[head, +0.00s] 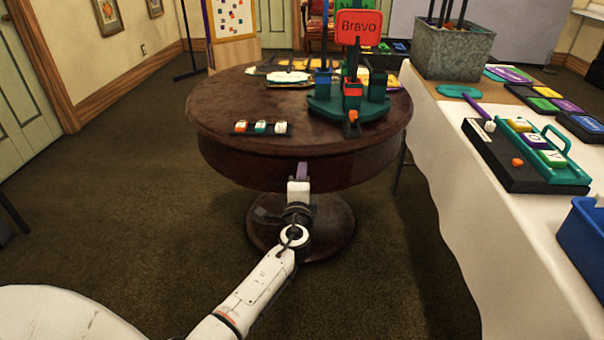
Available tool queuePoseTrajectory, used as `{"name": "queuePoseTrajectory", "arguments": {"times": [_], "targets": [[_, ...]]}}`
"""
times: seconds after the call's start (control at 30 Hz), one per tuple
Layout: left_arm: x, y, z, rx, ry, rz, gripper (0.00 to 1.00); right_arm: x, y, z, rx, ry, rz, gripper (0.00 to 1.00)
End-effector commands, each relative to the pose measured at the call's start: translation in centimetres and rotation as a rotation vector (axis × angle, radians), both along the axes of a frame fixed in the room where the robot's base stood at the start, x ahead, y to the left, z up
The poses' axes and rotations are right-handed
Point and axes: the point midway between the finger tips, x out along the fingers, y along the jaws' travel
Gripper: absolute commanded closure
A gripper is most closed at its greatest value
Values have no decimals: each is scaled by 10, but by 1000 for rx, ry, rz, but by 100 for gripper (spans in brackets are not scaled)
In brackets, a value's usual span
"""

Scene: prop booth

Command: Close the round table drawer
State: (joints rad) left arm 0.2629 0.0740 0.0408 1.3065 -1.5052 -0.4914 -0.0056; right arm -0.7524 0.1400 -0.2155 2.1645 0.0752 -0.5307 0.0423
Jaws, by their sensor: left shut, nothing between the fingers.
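The round table (215,110) is dark wood on a pedestal, in the middle of the head view. Its apron (235,165) looks flush all round, and no drawer is seen sticking out. My left gripper (302,172) is shut and empty, with its tip at the front of the apron; I cannot tell whether it touches. The gripper and arm hide part of the apron and the pedestal. My right gripper is not in view.
A white-clothed table (450,165) with game boards and a blue bin (585,235) stands close on the right. Carpet at left is clear.

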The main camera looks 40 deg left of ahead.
Motion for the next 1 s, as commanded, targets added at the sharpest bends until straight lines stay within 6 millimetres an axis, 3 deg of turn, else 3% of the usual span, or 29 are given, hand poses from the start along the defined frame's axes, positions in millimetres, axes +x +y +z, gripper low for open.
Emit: {"name": "queuePoseTrajectory", "arguments": {"times": [0.17,0.63,0.87,1.0], "targets": [[16,10,-3,1,-3,0,100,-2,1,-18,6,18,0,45],[18,11,3,3,-4,-2,100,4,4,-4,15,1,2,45],[-4,-19,2,0,-1,-13,100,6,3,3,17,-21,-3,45],[-34,-38,1,-1,1,-14,100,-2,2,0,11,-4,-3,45]]}}
